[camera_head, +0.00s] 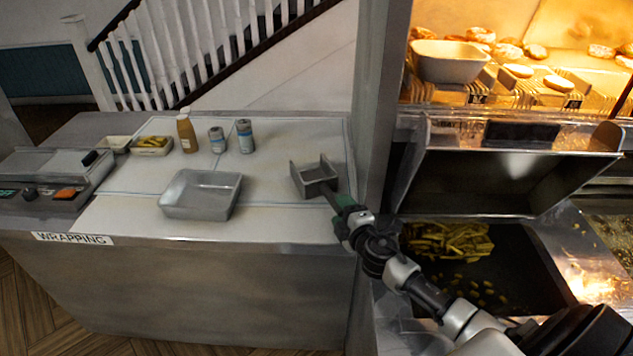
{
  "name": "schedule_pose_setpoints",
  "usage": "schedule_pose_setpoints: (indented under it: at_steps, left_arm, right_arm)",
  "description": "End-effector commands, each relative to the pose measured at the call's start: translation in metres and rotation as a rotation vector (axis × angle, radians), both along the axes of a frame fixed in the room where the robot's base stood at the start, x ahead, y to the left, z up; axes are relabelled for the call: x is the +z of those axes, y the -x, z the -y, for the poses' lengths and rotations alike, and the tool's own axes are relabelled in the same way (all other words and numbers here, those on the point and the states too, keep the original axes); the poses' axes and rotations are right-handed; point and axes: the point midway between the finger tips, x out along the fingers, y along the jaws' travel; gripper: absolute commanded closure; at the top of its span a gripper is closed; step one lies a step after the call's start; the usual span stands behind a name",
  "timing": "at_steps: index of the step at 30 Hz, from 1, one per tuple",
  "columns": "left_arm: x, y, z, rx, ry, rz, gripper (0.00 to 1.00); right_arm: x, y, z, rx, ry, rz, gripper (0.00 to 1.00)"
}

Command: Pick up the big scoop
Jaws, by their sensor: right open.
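A grey metal scoop (318,175) with a squared, open-topped pan lies at the right end of the wrapping counter, close to the post. Its handle runs down and to the right toward my right gripper (341,204). My right arm reaches in from the lower right, and its gripper is open at the handle. The gripper and wrist hide the handle's far end, and I cannot tell whether the fingers touch it. My left gripper is not in view.
A metal tray (201,209) sits mid-counter. A sauce bottle (187,133), two shakers and small tubs stand behind it. A tall post (381,100) separates the counter from the fryer station, with chips (447,241) in its bin. The counter between tray and scoop is clear.

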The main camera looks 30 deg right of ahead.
Motion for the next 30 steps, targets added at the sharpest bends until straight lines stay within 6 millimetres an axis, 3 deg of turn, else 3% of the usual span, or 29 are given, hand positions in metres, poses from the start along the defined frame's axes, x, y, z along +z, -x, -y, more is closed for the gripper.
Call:
schedule_pose_setpoints:
  at_steps: [4,12,23,30]
  left_arm:
    - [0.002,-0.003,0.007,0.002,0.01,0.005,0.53]
    - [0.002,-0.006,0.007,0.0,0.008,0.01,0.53]
    - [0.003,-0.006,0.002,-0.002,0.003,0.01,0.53]
    - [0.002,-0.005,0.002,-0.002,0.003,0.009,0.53]
  right_arm:
    - [0.0,-0.016,0.001,0.001,-0.001,0.001,0.43]
    - [-0.001,-0.019,0.001,0.002,0.0,0.0,0.43]
    - [-0.001,-0.018,0.001,0.001,0.0,0.0,0.98]
    - [0.0,-0.019,0.001,0.002,0.0,0.001,1.0]
